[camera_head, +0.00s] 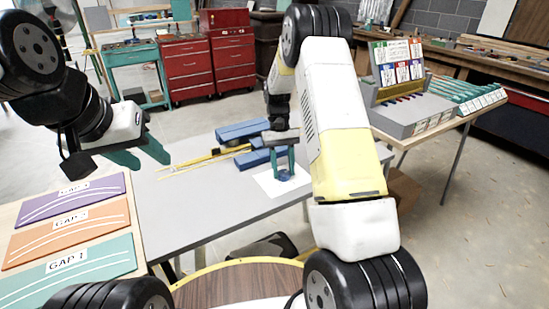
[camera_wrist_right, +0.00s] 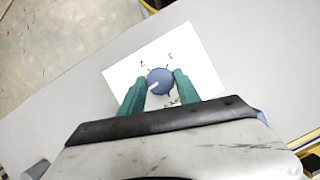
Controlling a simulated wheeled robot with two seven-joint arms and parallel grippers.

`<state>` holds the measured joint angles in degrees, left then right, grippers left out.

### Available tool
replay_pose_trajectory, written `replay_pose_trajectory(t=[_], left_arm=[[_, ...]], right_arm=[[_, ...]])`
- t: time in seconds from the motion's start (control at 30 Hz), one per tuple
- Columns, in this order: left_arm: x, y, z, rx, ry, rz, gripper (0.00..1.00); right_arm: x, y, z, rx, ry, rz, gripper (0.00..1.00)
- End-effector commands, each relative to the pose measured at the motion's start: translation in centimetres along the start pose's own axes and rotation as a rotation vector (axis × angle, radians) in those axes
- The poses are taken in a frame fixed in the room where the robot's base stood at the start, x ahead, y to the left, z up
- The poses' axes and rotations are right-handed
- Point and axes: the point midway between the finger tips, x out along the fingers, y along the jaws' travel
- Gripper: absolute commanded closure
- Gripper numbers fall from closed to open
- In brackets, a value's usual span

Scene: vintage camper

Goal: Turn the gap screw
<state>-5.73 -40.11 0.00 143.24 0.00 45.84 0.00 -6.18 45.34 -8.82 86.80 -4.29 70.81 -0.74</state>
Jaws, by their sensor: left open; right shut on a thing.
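The gap screw is a round blue knob (camera_wrist_right: 160,84) on a white sheet (camera_wrist_right: 118,73), seen in the right wrist view. It has a pale pointer line slanting to the lower left. Dark marks and numbers, apparently 2 and 3, stand around its upper side; the lower marks are partly hidden. My right gripper (camera_wrist_right: 160,77) is shut on the knob, one green finger on each side. In the head view the right gripper (camera_head: 283,160) points down over the white sheet on the grey table (camera_head: 185,212). My left gripper (camera_head: 143,157) is open and empty, left of the table.
Blue blocks (camera_head: 243,131) and a yellow tool (camera_head: 200,160) lie behind the right gripper. Purple, orange and teal panels, the nearest marked GAP 1 (camera_head: 75,272), lie at the left. A display stand with a sloped board (camera_head: 400,75) is on the right table.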

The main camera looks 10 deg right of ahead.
Motion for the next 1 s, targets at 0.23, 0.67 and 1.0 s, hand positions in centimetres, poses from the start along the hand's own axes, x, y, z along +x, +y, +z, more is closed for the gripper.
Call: replay_pose_trajectory(t=[0.23,0.67,1.0], left_arm=[[0.0,0.0,0.0,0.0,0.0,0.0,0.57],[0.0,0.0,0.0,0.0,0.0,0.0,0.57],[0.0,0.0,0.0,0.0,0.0,0.0,0.57]], right_arm=[[-0.08,0.03,-0.08,0.077,0.004,-0.033,1.0],[-0.06,0.05,-0.09,0.098,0.004,-0.041,1.0],[-0.03,0.06,-0.05,0.097,0.003,-0.041,0.4]])
